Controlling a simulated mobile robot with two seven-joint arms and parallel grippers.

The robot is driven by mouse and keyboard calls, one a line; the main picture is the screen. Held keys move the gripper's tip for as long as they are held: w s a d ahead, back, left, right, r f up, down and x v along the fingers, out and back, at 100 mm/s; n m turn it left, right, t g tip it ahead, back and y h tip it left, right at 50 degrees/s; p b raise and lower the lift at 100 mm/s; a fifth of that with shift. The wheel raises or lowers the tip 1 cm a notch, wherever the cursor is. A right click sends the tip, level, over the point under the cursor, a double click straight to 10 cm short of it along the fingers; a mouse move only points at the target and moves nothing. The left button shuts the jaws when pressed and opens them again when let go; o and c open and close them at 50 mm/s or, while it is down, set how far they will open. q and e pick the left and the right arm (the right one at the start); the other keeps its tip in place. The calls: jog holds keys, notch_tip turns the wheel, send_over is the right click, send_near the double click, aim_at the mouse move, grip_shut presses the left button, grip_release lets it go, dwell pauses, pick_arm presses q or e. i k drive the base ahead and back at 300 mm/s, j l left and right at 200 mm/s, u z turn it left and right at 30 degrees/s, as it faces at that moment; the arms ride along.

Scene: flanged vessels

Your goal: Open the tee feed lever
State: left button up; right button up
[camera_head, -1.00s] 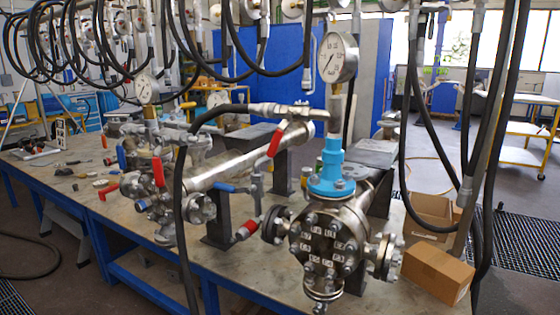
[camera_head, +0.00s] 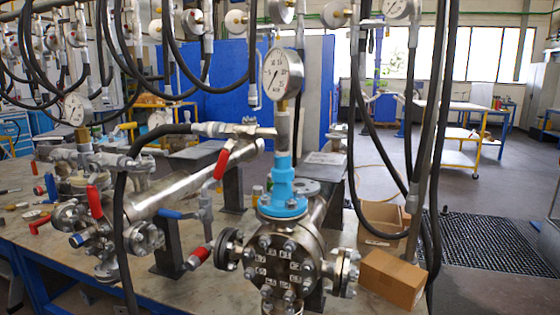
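Neither gripper shows in the head view. Several valve levers are in view, and I cannot tell for certain which one is the tee feed lever. A red lever (camera_head: 222,157) hangs steeply down from the tee fitting (camera_head: 250,130), where a black hose (camera_head: 150,140) joins at the upper end of the slanted steel pipe (camera_head: 190,185). Another red lever (camera_head: 94,202) stands nearly upright on the valve cluster at left. A blue lever (camera_head: 172,214) lies roughly level below the pipe. A red grip (camera_head: 199,257) shows lower down.
The flanged vessel (camera_head: 283,262) with a blue collar (camera_head: 283,190) and pressure gauge (camera_head: 283,74) stands at the front of the workbench (camera_head: 60,258). Black hoses (camera_head: 440,150) hang at right. Cardboard boxes (camera_head: 392,279) sit right of the vessel. Open floor lies farther right.

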aim_at(220, 167)
jog(key=i+j+z, duration=0.1)
jog(key=j+z, duration=0.95)
jog(key=j, duration=0.65)
